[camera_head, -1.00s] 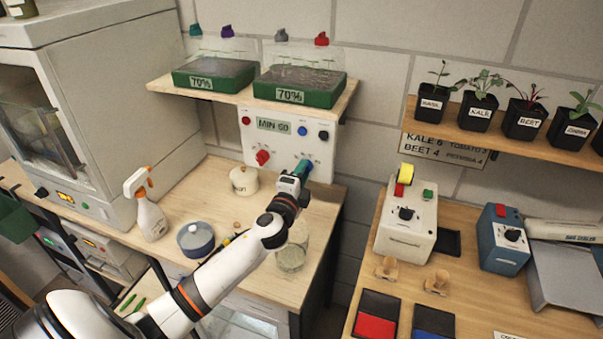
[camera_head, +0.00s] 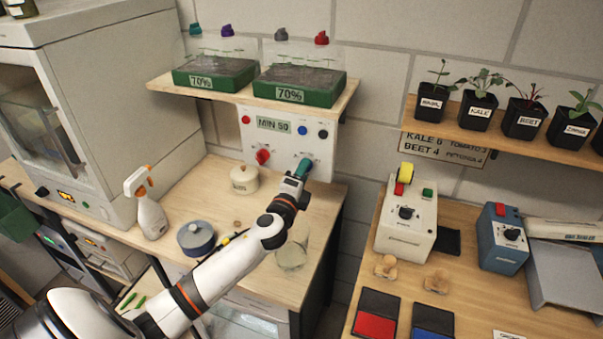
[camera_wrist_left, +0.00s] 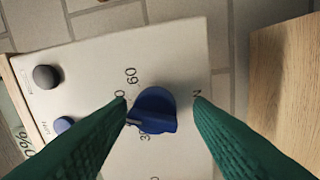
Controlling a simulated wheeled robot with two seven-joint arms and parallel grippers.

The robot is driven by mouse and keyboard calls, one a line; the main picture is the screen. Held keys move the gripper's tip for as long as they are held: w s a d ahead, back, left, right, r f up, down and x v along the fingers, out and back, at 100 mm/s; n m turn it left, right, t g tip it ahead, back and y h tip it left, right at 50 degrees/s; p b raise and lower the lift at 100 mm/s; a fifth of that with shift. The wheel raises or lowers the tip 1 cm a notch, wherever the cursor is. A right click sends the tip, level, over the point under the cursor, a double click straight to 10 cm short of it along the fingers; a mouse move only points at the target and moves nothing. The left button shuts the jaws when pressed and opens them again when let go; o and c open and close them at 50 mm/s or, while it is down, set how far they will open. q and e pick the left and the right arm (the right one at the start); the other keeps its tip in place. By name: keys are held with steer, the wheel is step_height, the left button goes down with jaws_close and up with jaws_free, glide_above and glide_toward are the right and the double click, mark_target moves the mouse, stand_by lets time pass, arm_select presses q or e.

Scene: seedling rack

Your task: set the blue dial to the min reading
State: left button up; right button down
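The blue dial (camera_wrist_left: 155,105) is on a white panel (camera_head: 287,144) below the shelf. In the left wrist view, printed marks ring it, including a 60 and a partly covered 30. A pale pointer line on the dial faces left, near the left finger. My left gripper (camera_wrist_left: 161,100) has its green fingers apart on either side of the dial. The left finger is close to the dial and a gap shows at the right finger. In the head view my left gripper (camera_head: 303,167) covers the dial. My right gripper is not in view.
The panel also has a red dial (camera_head: 262,156), several small buttons and a sign (camera_head: 274,125) that seems to read MIN 50. A white lidded pot (camera_head: 244,180), a blue-grey pot (camera_head: 196,238) and a spray bottle (camera_head: 148,210) stand on the bench. Green trays (camera_head: 300,95) sit above.

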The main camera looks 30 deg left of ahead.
arm_select(q)
steer(key=shift+o, duration=0.2)
steer(key=shift+r, duration=0.15)
steer(key=b+v, duration=0.3)
steer(key=v, duration=0.9)
steer(key=shift+b, duration=0.3)
steer(key=shift+f, duration=0.2)
